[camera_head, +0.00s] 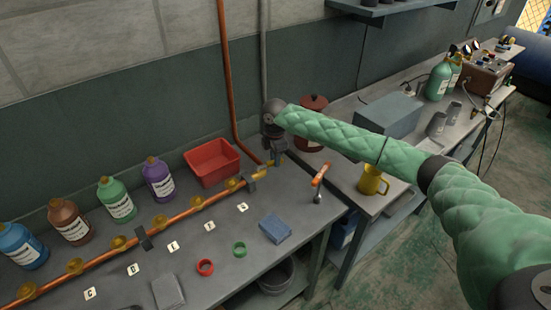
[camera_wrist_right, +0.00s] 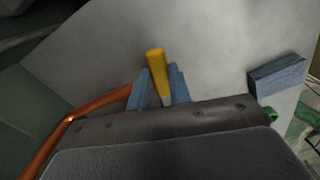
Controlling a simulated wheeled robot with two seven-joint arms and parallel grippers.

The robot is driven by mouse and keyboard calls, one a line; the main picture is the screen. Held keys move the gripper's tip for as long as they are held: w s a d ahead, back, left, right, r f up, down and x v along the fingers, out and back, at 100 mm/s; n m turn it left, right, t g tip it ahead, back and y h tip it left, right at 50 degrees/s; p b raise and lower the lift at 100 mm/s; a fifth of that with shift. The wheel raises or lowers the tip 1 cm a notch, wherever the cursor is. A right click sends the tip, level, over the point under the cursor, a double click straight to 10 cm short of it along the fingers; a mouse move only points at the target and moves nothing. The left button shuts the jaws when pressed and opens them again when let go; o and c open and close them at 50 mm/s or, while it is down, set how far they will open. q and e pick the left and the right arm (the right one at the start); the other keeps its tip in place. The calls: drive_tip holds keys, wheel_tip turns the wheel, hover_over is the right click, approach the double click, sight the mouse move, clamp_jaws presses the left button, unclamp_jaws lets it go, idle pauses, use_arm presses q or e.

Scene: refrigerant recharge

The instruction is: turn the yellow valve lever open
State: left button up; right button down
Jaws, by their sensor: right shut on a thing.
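The yellow valve lever (camera_wrist_right: 155,60) stands between the blue fingers of my right gripper (camera_wrist_right: 160,75) in the right wrist view, its rounded end sticking out past the fingertips. The fingers are shut on it. In the head view my right gripper (camera_head: 278,157) points down at the far right end of the copper pipe (camera_head: 190,211) on the bench. The gripper hides most of the lever and valve there. The pipe also shows at the left in the right wrist view (camera_wrist_right: 103,102). My left gripper is not in view.
A red bin (camera_head: 212,162) stands just left of the gripper. An orange-handled tool (camera_head: 320,176) and a blue block (camera_head: 275,229) lie on the bench (camera_head: 225,262). A yellow mug (camera_head: 372,181) stands on the second bench. Several bottles stand behind the pipe.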

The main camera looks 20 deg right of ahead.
drive_tip(key=shift+r, duration=0.1)
drive_tip(key=c, duration=1.3)
unclamp_jaws()
drive_tip(key=shift+r, duration=0.15)
wheel_tip(320, 180, up, 2)
drive_tip(key=shift+r+b, duration=0.1)
drive_tip(key=shift+b, duration=0.7)
wheel_tip(320, 180, up, 4)
drive_tip(key=shift+r+b, duration=0.1)
drive_tip(key=shift+b, duration=0.65)
drive_tip(key=shift+r, duration=0.5)
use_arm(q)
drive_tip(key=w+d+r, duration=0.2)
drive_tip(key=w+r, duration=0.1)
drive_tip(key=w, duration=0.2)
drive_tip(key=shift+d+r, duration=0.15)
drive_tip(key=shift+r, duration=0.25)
